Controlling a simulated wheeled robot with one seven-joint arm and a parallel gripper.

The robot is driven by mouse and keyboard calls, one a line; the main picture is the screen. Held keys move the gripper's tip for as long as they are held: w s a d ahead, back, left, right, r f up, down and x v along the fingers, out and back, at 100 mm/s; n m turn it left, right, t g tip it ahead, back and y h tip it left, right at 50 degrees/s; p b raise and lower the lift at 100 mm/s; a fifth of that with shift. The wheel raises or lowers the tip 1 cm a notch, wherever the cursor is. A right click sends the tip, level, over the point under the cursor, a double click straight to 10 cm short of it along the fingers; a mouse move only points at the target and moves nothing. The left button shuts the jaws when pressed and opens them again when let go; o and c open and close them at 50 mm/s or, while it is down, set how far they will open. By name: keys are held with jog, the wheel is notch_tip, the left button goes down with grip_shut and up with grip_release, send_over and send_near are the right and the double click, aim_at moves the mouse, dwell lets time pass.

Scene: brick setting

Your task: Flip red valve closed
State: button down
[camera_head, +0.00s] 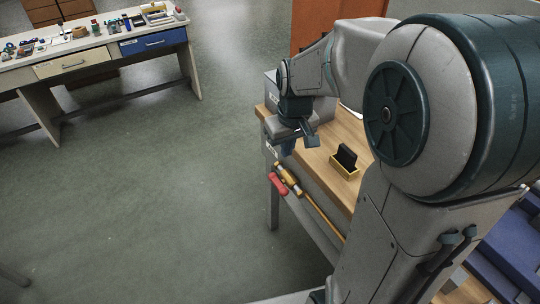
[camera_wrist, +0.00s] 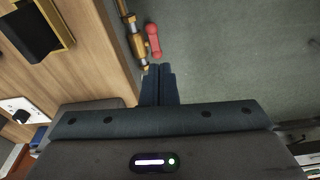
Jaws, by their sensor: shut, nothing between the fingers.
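The red valve handle (camera_head: 278,184) sits beside a brass-coloured pipe (camera_head: 320,214) that runs along the table's front side. In the wrist view the red handle (camera_wrist: 153,41) lies parallel to the brass pipe (camera_wrist: 137,42), at top centre. My gripper (camera_head: 310,138) is above the table's edge, up and to the right of the handle in the head view. In the wrist view my gripper's fingers (camera_wrist: 158,70) are together and empty. Their tips are just below the red handle in that picture, and a small gap shows between them.
The wooden table (camera_head: 325,160) carries a yellow tray (camera_head: 344,170) with a black item standing in it. A grey box (camera_head: 272,88) stands at the table's far end. A workbench (camera_head: 75,65) with several small tools is at the upper left. The green floor between is clear.

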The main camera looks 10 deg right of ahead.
jog(key=n+b, duration=0.1)
jog(key=b, duration=0.1)
send_over(280, 188)
notch_tip(280, 188, down, 7)
jog(key=shift+f, duration=0.1)
notch_tip(280, 188, down, 12)
jog(key=shift+f+b, duration=0.2)
jog(key=shift+b, duration=0.2)
jog(key=shift+s+f, duration=0.25)
jog(key=shift+f, duration=0.4)
jog(key=shift+f+b, duration=0.15)
jog(key=shift+b, duration=0.25)
